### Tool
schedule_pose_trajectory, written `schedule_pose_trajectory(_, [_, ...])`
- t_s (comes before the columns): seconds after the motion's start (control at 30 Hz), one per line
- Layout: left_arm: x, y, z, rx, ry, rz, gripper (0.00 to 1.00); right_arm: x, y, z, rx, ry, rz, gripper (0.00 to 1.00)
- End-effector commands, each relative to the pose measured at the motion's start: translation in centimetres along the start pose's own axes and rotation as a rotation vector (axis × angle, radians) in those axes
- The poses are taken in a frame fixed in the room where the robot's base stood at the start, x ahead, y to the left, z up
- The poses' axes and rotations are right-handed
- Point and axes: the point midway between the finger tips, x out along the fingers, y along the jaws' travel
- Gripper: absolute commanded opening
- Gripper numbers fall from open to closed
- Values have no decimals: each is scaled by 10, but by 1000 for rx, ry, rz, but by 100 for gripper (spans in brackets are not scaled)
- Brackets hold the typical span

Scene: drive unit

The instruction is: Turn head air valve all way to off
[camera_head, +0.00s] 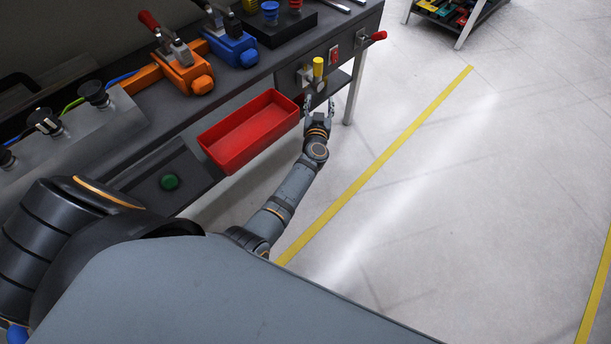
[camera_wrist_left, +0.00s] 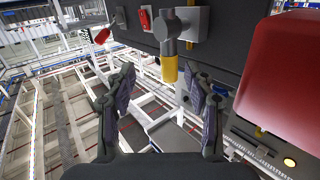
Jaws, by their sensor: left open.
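A valve with a grey body (camera_head: 306,77) and a yellow handle (camera_head: 318,67) sits on the front face of the bench, right of the red bin. In the head view the handle points up. The wrist view shows the grey body (camera_wrist_left: 173,27) at the top, with the yellow handle (camera_wrist_left: 169,69) pointing down the picture. My left gripper (camera_head: 319,103) is open and empty, just short of the valve. In the wrist view its fingers (camera_wrist_left: 161,82) stand either side of the handle's line, apart from it. My right gripper is not in view.
A red bin (camera_head: 240,138) hangs on the bench front beside my left arm; it also shows in the wrist view (camera_wrist_left: 283,75). A red switch (camera_head: 334,55) and a red-handled lever (camera_head: 375,36) are right of the valve. Open floor (camera_head: 450,170) lies to the right.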

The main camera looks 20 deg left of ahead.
Motion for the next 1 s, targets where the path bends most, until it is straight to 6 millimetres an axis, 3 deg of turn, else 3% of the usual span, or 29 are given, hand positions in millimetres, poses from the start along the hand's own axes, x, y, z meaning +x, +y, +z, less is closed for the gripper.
schedule_pose_trajectory(0.5, [-64,-1,110,75,-223,183,53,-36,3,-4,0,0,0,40])
schedule_pose_trajectory(1.0, [-132,-18,190,112,-439,282,53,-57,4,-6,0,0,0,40])
